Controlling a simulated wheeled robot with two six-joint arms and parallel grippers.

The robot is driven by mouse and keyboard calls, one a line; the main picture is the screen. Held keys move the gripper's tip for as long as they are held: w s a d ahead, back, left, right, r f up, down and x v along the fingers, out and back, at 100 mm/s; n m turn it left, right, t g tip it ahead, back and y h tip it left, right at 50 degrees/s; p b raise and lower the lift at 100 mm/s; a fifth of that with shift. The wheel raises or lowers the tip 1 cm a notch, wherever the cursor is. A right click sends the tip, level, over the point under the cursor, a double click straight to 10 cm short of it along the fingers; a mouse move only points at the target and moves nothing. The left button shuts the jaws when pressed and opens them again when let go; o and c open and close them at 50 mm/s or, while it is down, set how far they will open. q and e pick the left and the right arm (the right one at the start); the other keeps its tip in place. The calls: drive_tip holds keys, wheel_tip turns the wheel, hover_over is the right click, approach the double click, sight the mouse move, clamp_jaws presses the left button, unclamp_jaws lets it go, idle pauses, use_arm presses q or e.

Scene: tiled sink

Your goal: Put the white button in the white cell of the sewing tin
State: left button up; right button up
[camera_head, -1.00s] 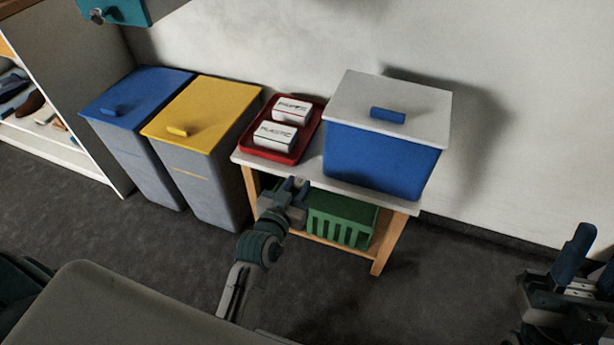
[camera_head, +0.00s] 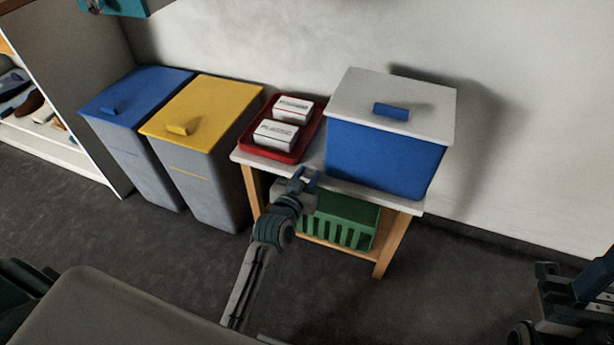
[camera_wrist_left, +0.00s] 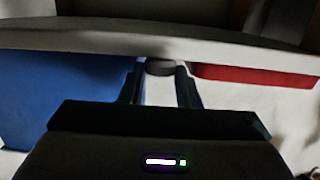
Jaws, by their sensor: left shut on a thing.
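My left gripper (camera_head: 304,178) is in front of the table's front edge, between the red tray and the blue box. In the left wrist view it is shut on a small round grey thing (camera_wrist_left: 160,67) between its fingertips, seen edge-on and in shade. I cannot tell whether this is the white button. I see no sewing tin in either view. My right arm's end (camera_head: 575,295) is at the right edge, partly cut off, and its jaws are unclear.
A white-topped table (camera_head: 312,172) holds a red tray (camera_head: 273,152) with two labelled white boxes, and a blue box (camera_head: 385,158) with a white lid. A green crate (camera_head: 345,222) is underneath. A yellow-lidded bin (camera_head: 205,105) and blue-lidded bin (camera_head: 138,90) stand left.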

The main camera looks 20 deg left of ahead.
use_arm(q)
drive_tip(key=o, duration=1)
drive_tip(key=shift+f, duration=0.15)
drive_tip(key=shift+o, duration=0.2)
